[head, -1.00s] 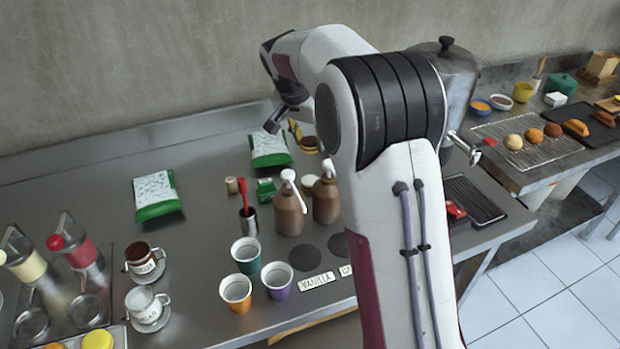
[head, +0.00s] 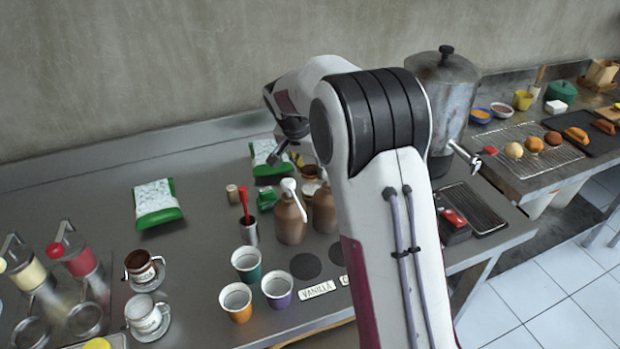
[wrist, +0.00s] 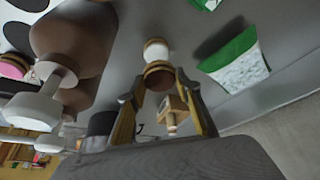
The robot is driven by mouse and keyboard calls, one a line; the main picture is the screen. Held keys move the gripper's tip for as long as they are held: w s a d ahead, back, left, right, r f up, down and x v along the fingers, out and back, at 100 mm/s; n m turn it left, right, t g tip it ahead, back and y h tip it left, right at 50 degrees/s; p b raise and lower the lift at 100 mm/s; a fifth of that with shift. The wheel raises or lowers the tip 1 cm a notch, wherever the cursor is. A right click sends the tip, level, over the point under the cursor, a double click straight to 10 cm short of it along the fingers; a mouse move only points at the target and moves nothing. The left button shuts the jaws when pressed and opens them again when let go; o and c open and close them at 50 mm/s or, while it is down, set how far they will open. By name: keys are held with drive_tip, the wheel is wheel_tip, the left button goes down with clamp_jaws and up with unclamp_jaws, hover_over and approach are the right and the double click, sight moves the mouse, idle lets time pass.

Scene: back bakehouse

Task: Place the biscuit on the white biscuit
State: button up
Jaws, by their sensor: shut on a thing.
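My gripper (wrist: 157,90) is shut on a round brown biscuit (wrist: 159,75), which sits between the fingertips in the wrist view. A pale, white-sided round thing with a brown edge, seemingly the white biscuit (wrist: 156,50), shows just past the held biscuit. The two overlap in the picture, and I cannot tell whether they touch. In the head view my wrist and arm hide most of this spot, beside the green-and-white bag and behind the brown pump bottles.
Brown pump bottles (head: 290,218) stand close in front of the work spot. A green-and-white bag (wrist: 237,62) lies beside it. Several paper cups (head: 278,288), mugs and another bag (head: 156,203) stand further left. A large metal pot (head: 440,85) is at the right.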

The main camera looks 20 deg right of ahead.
sight(310, 179)
drive_tip(key=shift+f, duration=1.85)
drive_tip(key=shift+f, duration=0.15)
drive_tip(key=o, duration=1)
drive_tip(key=shift+c, duration=0.2)
drive_tip(key=v, duration=1.2)
drive_tip(key=shift+r, duration=0.25)
